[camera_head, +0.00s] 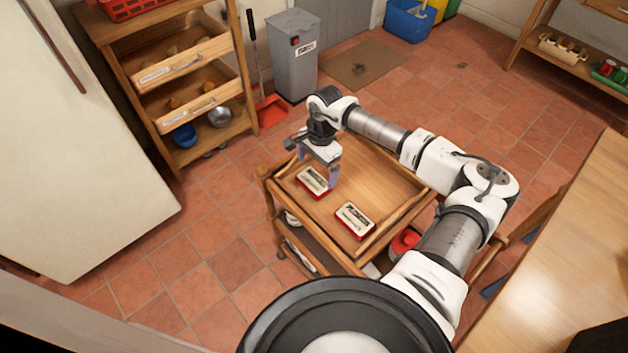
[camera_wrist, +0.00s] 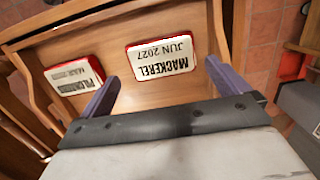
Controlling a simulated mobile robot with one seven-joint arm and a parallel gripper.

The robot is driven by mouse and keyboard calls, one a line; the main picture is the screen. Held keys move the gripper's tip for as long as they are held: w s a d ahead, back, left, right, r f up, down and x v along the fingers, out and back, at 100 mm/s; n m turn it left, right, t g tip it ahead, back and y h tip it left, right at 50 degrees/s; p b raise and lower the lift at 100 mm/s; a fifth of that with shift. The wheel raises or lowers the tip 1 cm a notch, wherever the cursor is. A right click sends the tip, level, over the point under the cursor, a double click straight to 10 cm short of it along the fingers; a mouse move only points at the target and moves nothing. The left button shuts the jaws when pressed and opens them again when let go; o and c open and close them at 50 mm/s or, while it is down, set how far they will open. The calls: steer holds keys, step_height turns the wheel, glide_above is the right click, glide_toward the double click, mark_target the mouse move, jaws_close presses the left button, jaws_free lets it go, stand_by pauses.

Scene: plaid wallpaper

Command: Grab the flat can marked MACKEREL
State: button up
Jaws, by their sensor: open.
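The flat can marked MACKEREL (camera_wrist: 163,58) is white-topped with a red side and lies label up on a wooden trolley tray. It also shows in the head view (camera_head: 312,181), close under my gripper (camera_head: 317,168). In the wrist view my gripper (camera_wrist: 162,75) is open and empty, with its purple fingers reaching toward the can from either side. The can lies a little beyond the fingertips in that picture. I cannot tell the height gap. A similar can (camera_wrist: 75,76), its label partly readable, lies to the left; in the head view it is nearer the front (camera_head: 354,220).
The wooden trolley (camera_head: 385,178) has a raised rim around its tray. A pale fridge (camera_head: 75,130) and a wooden drawer rack (camera_head: 155,70) stand left. A grey bin (camera_head: 292,60) stands behind. A wooden counter (camera_head: 560,270) lies right. Tray space right of the cans is bare.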

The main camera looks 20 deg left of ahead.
mark_target(314, 180)
steer(key=shift+s+a+f+p, duration=0.1)
steer(key=shift+f+p, duration=0.45)
steer(key=shift+f, duration=0.8)
steer(key=shift+s+a+f+p, duration=0.1)
steer(key=shift+f+p, duration=0.45)
steer(key=shift+f, duration=0.75)
steer(key=c, duration=0.7)
steer(key=shift+r, duration=0.15)
